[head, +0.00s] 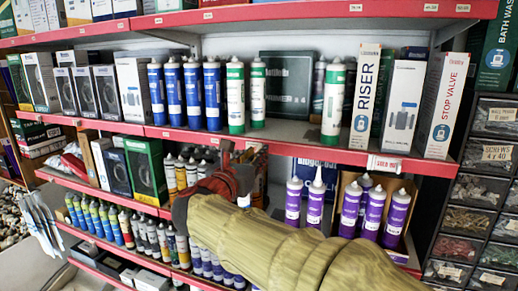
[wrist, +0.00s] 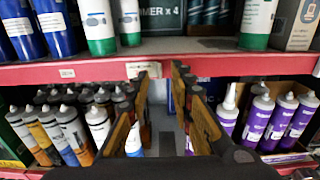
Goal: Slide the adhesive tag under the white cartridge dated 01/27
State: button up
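My gripper (wrist: 161,75) is open, its two wood-coloured fingers apart at the red shelf edge (wrist: 230,70). Nothing shows held between them. In the head view my gripper (head: 241,156) is just below the middle shelf's edge. A pale tag (wrist: 141,69) sits on that edge, partly behind the left fingertip. I cannot tell whether the finger touches it. A larger handwritten tag (head: 384,164) is on the same edge farther right. White cartridges with green bands (head: 235,95) (head: 258,92) (head: 333,103) stand upright above. Their dates are too small to read.
Blue cartridges (head: 192,93) stand left of the white ones, and boxes (head: 401,107) stand at the right. Purple cartridges (head: 372,213) and grey-tipped ones (wrist: 66,128) stand on the shelf below, either side of my gripper. Drawers (head: 478,190) are at far right.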

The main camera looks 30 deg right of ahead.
jog(key=shift+x, duration=1.4)
jog(key=shift+c, duration=0.8)
jog(key=c, duration=0.4)
grip_shut()
